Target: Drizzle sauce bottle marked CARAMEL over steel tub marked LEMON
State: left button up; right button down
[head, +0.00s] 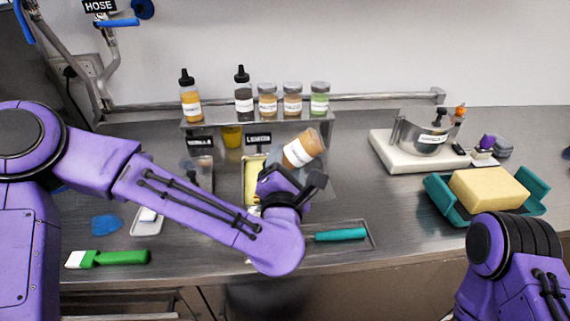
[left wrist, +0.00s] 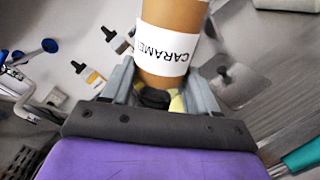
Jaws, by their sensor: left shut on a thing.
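My left gripper (head: 286,184) is shut on the caramel sauce bottle (head: 303,149), a brown bottle with a white label. The left wrist view shows the bottle (left wrist: 168,45) between the fingers, its CARAMEL lettering upside down and a dark cap end low between them. In the head view the bottle is tilted, its broad end toward the upper right; its cap end is hidden by the gripper. The steel tub marked LEMON (head: 251,190) has pale yellow contents and lies just left of and below the gripper, partly covered by my arm. My right gripper is out of view.
A rack (head: 205,119) behind holds two dropper-topped bottles and several jars. Left of the lemon tub is another tub (head: 197,175). A teal-handled tool (head: 340,235) lies in front. At right are a white board (head: 385,150) and a teal tray (head: 437,189) with a sponge.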

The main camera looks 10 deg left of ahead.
pick_arm(q)
jog(key=shift+w+a, duration=0.2)
jog(key=shift+w, duration=0.5)
jog(key=shift+w+a, duration=0.2)
jog(key=shift+w, duration=0.45)
jog(key=shift+w+a, duration=0.2)
jog(key=shift+w, duration=0.5)
jog(key=shift+w+a, duration=0.2)
jog(key=shift+w, duration=0.5)
jog(key=shift+w+a, duration=0.25)
jog(key=shift+w, duration=0.4)
jog(key=shift+w+a, duration=0.2)
jog(key=shift+w, duration=0.5)
jog(key=shift+w+a, duration=0.2)
jog(key=shift+w, duration=0.45)
jog(key=shift+w+a, duration=0.25)
jog(key=shift+w, duration=0.45)
jog(key=shift+w+a, duration=0.2)
jog(key=shift+w, duration=0.45)
jog(key=shift+r, duration=0.1)
